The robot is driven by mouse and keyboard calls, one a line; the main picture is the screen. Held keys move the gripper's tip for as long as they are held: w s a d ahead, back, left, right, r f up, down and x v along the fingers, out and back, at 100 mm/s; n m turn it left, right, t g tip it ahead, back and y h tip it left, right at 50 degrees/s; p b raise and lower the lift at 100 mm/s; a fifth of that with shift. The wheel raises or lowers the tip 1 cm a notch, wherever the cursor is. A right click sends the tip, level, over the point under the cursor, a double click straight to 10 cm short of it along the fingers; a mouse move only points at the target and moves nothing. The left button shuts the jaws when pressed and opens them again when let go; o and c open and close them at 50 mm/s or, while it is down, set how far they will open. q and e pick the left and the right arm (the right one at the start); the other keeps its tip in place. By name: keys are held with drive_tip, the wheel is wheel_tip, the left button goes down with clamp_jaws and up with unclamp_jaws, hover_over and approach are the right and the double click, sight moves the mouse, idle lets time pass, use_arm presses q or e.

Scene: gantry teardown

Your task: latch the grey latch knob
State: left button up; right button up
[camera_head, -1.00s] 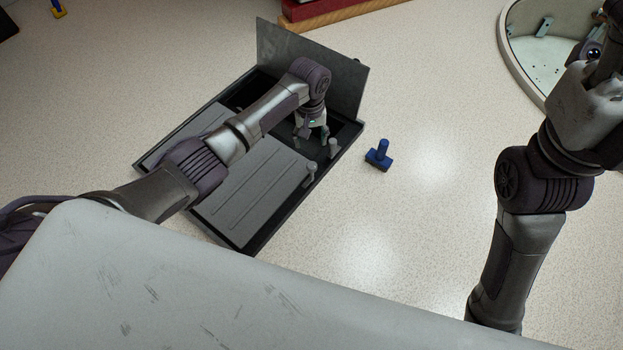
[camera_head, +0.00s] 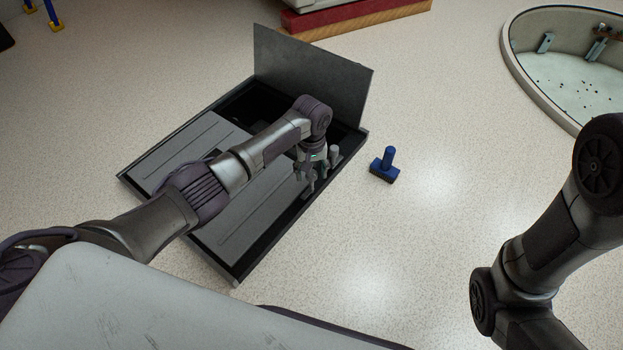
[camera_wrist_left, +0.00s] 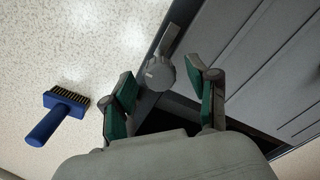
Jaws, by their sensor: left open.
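The grey latch knob (camera_wrist_left: 158,72), round with a flat lever, sits on the dark edge of the panel frame in the left wrist view. My left gripper (camera_wrist_left: 160,76) is open, with its green-padded fingers on either side of the knob in that picture; I cannot tell if they touch it. In the head view my left gripper (camera_head: 307,174) points down at the right edge of the panel, partly covering the knobs there. One grey post-like knob (camera_head: 333,154) stands just right of the gripper. My right arm shows at the right, but its gripper is outside the frame.
A dark flat case (camera_head: 240,262) with grey panels lies on the speckled floor, its upright lid (camera_head: 312,72) at the back. A round white-walled bin (camera_head: 520,65) is at top right.

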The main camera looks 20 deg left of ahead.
use_arm(q)
drive_tip(key=shift+f, duration=0.3)
